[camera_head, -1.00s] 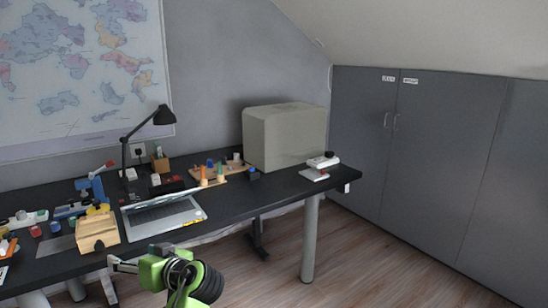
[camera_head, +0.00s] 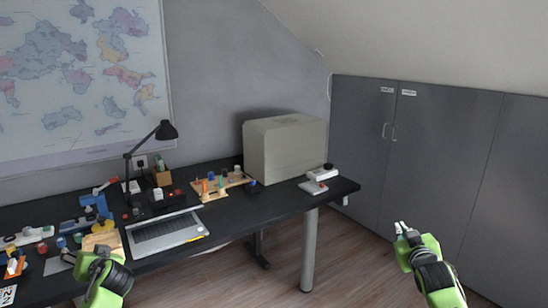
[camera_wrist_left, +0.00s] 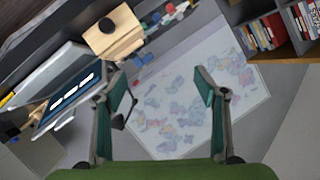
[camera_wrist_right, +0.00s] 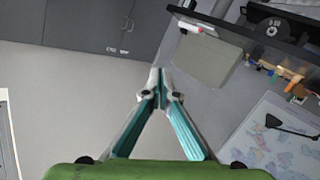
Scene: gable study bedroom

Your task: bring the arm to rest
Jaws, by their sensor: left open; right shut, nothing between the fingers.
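My right gripper (camera_head: 402,228) is raised at the lower right in the head view, in front of the grey cabinets and clear of the desk. Its fingertips meet with nothing between them in the right wrist view (camera_wrist_right: 158,80). My left gripper (camera_head: 84,258) is at the lower left in the head view, in front of the desk's near side, partly hiding a wooden block. In the left wrist view its fingers (camera_wrist_left: 162,90) stand wide apart with nothing between them. Whether it touches anything on the desk cannot be told from the head view.
The black desk (camera_head: 262,205) carries a laptop (camera_head: 165,232), a wooden block (camera_head: 103,238), a black lamp (camera_head: 166,131), a peg board (camera_head: 222,184), a large beige box (camera_head: 285,150) and several small items. Grey cabinets (camera_head: 430,160) stand at right. Open floor (camera_head: 345,265) lies between the arms.

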